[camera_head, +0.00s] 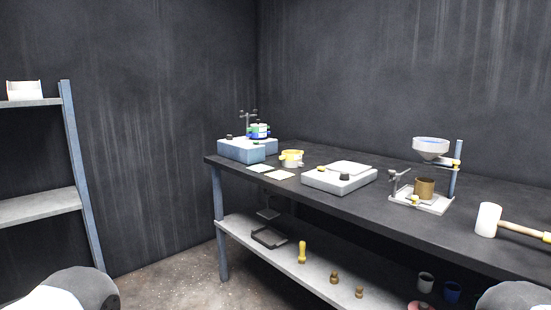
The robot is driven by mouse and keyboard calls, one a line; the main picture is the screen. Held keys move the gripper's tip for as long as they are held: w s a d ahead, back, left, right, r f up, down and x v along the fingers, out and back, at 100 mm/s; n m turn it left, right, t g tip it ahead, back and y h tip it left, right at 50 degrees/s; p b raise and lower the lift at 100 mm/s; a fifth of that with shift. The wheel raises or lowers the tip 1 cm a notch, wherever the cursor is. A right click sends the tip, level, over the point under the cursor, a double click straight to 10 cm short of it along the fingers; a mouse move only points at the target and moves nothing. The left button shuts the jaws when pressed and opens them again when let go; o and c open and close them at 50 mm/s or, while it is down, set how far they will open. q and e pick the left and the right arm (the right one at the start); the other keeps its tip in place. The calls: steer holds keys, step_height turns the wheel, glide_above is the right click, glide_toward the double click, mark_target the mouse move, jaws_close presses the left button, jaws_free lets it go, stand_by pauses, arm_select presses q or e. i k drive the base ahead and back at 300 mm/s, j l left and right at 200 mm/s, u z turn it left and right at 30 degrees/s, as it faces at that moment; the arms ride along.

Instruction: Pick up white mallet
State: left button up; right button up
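The white mallet (488,220) lies on the dark workbench at the right side of the view. Its white head is to the left, and its wooden handle (522,231) runs right towards the picture edge. Nothing touches the mallet. My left arm shows only as a white and grey link at the bottom left. My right arm shows only as a grey rounded link at the bottom right. Neither gripper is in view.
A shelf rack (75,165) stands left.

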mark_target(488, 222)
steer(key=z, duration=1.35)
